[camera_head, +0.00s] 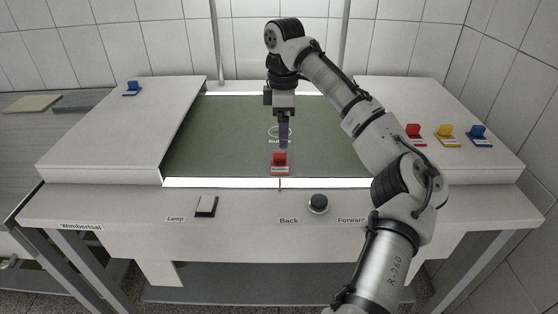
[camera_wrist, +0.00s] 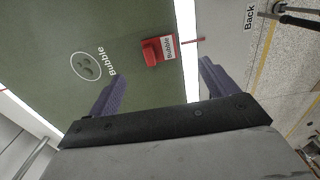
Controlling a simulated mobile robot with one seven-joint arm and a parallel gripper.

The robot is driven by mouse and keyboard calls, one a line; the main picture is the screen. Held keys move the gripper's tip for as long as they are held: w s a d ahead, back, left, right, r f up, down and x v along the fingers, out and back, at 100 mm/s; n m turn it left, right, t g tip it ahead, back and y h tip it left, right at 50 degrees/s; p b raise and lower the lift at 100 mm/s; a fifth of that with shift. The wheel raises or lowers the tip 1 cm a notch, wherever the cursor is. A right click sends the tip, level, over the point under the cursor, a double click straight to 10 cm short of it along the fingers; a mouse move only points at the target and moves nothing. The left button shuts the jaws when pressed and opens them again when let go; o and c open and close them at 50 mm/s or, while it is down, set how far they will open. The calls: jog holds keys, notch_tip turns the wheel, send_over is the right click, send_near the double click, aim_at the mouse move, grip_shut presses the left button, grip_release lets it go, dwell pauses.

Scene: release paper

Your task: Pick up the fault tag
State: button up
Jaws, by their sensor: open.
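The fault tag in front of my gripper is red with a white label reading "Bubble" (camera_head: 280,166). It stands on the green sheet near the sheet's front edge, and it also shows in the wrist view (camera_wrist: 154,52). My gripper (camera_head: 284,146) is above and just behind this tag in the head view. In the wrist view my gripper (camera_wrist: 160,80) is open, its two purple fingers wide apart, with nothing between the tips. The tag lies beyond the fingertips, between their lines. More tags stand on the right panel: red (camera_head: 414,133), yellow (camera_head: 449,136) and blue (camera_head: 478,134).
Another blue tag (camera_head: 131,89) stands on the left panel. The green sheet (camera_head: 205,140) has a printed circle marked "Bubble" (camera_wrist: 87,66). A lamp switch (camera_head: 206,206) and a black knob (camera_head: 318,204) sit on the front ledge. The sheet around the tag is clear.

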send_over(280, 165)
jog(key=f, duration=0.4)
jog(key=shift+s+d, duration=0.15)
jog(key=shift+d, duration=0.25)
jog(key=shift+a+f+p, duration=0.2)
jog(key=shift+f+p, duration=0.25)
jog(key=shift+f, duration=1.05)
jog(key=shift+a+f+p, duration=0.2)
jog(key=shift+f+p, duration=0.2)
jog(key=shift+f, duration=1.05)
jog(key=c, duration=1.1)
jog(key=shift+o, duration=0.2)
jog(key=shift+r, duration=0.1)
